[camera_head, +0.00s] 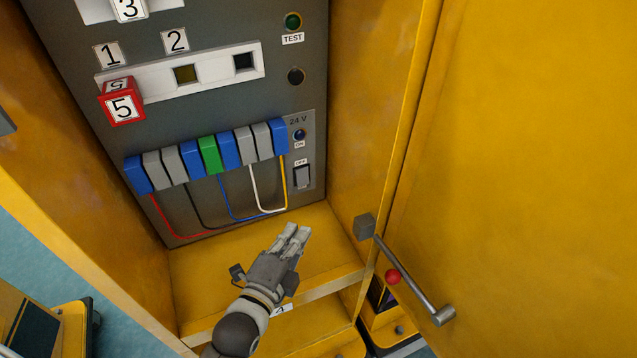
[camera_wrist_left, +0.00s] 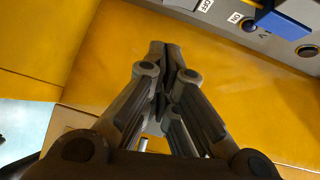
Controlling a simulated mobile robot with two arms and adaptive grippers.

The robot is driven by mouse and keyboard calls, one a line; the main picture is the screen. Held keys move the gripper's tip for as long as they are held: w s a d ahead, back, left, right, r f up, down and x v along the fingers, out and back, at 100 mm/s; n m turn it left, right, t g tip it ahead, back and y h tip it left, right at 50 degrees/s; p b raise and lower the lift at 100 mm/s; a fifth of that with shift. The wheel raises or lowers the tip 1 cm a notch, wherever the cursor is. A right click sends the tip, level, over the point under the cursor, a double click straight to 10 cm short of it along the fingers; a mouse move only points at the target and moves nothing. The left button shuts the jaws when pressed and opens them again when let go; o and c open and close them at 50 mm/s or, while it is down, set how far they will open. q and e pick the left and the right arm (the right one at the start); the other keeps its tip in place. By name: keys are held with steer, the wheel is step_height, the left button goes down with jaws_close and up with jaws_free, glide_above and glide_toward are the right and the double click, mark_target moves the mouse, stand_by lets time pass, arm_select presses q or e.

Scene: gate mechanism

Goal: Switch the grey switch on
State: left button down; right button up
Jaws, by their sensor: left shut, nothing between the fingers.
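The grey switch (camera_head: 303,177) is on the lower right of the grey control panel (camera_head: 230,215), below the OFF label (camera_head: 301,162) and a blue round lamp or button (camera_head: 299,135) marked ON. My left gripper (camera_head: 298,231) is shut and empty, below the switch and apart from it, over the yellow cabinet floor. In the wrist view its fingertips (camera_wrist_left: 166,48) are together, with nothing between them. The OFF label (camera_wrist_left: 207,6) and ON label (camera_wrist_left: 235,17) show at the top edge there. I cannot make out the switch itself in that view.
A row of terminal blocks (camera_head: 208,155) with looping coloured wires lies left of the switch. A red cube marked 5 (camera_head: 122,108) sits at a white slotted strip (camera_head: 215,67). The yellow door (camera_head: 520,150) with a metal handle (camera_head: 415,284) stands open on the right.

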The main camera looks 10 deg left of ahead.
arm_select(q)
glide_toward(303, 177)
steer(key=w+d+f, duration=0.3)
steer(key=w+d, duration=0.1)
steer(key=w, duration=0.2)
steer(key=shift+a+r+p, duration=0.15)
steer(key=shift+a+p, duration=0.05)
steer(key=shift+p, duration=0.2)
arm_select(e)
steer(key=shift+g, duration=0.4)
steer(key=s, duration=0.5)
steer(key=shift+s+a+r, duration=0.1)
steer(key=shift+a+r, duration=0.05)
steer(key=shift+r, duration=0.05)
steer(key=shift+w, duration=0.2)
arm_select(q)
steer(key=shift+w+a+f+m+t+b, duration=0.2)
steer(key=shift+w+m+t+b, duration=0.15)
steer(key=shift+b, duration=0.4)
arm_select(e)
steer(key=shift+f, duration=0.7)
